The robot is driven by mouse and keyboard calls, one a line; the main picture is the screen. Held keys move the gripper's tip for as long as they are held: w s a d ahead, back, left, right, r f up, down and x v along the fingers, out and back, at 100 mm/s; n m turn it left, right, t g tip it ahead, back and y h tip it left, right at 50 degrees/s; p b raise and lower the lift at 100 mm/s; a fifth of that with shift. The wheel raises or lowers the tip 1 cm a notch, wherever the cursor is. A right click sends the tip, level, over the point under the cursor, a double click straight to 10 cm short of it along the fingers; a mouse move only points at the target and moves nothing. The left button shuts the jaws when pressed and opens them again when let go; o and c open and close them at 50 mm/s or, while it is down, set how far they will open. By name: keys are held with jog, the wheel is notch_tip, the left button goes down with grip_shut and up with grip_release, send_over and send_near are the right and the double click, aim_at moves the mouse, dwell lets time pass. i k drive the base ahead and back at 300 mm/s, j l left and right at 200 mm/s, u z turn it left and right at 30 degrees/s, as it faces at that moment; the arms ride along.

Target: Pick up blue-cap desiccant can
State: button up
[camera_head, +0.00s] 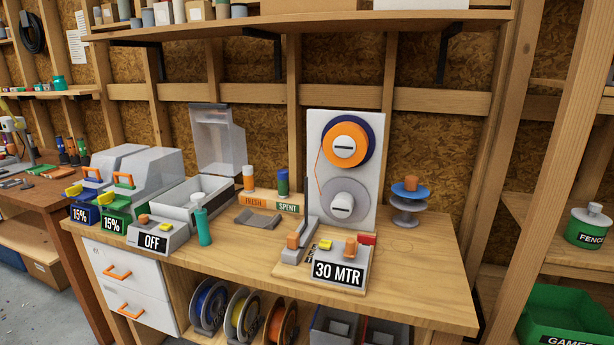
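A small can with a blue cap and a dark green body (282,183) stands upright behind the SPENT label, at the right end of a wooden holder (272,201). A second small can in orange and white (248,178) stands upright by the FRESH label at the left end of the same holder. The lower parts of both cans are hidden by the holder's front or too small to make out. My gripper is not in view.
An open grey box (185,199) with a raised clear lid (217,140) stands left of the holder. A teal bottle (203,224) and an empty grey cradle (257,221) are in front. A spool panel (368,140) and 30 MTR unit (341,266) stand right.

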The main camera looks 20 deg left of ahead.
aim_at(283, 175)
jog(key=i+u, duration=0.25)
jog(key=i, duration=0.15)
jog(key=i+l+u, duration=0.2)
jog(key=i, duration=0.2)
jog(key=i+l+u, duration=0.25)
jog(key=i, duration=0.15)
jog(key=u, duration=0.35)
jog(key=i+j, duration=0.2)
jog(key=i+j+z, duration=0.15)
jog(key=j, duration=0.25)
jog(key=i+j, duration=0.3)
